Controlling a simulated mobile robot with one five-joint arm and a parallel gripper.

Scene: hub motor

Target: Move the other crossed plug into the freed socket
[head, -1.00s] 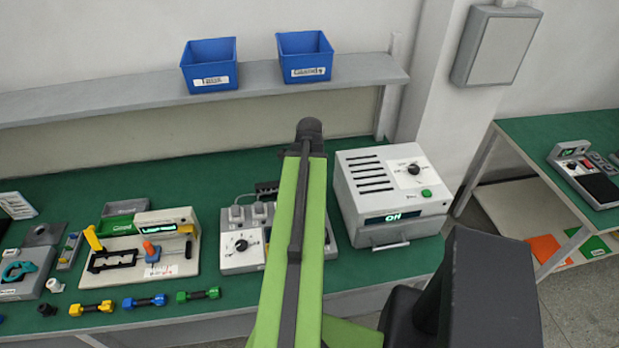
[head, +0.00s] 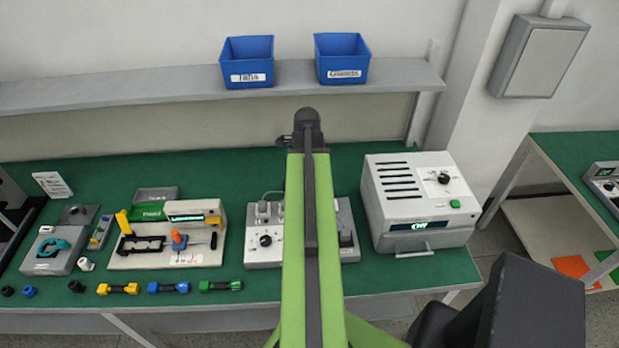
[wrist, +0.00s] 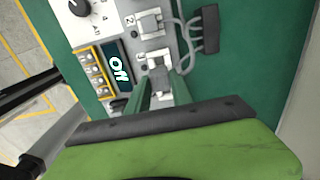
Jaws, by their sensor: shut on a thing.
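The socket unit (head: 264,243) stands on the green bench, partly hidden behind my arm in the head view. In the wrist view it shows a white dial panel (wrist: 103,22), a lit display and grey plugs with grey cables. One grey plug (wrist: 150,23) sits at the top of the socket row. Another grey plug (wrist: 160,78) is between the green fingers of my gripper (wrist: 162,92), which is shut on it. I cannot tell whether the held plug is seated or lifted. My gripper is hidden in the head view.
The cables run to a black block (wrist: 208,30) beside the sockets. A grey box with a green button (head: 418,200) stands right of the unit. A fixture (head: 165,245) and coloured dumbbell-shaped parts (head: 168,287) are to the left. Blue bins (head: 248,62) are on the shelf.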

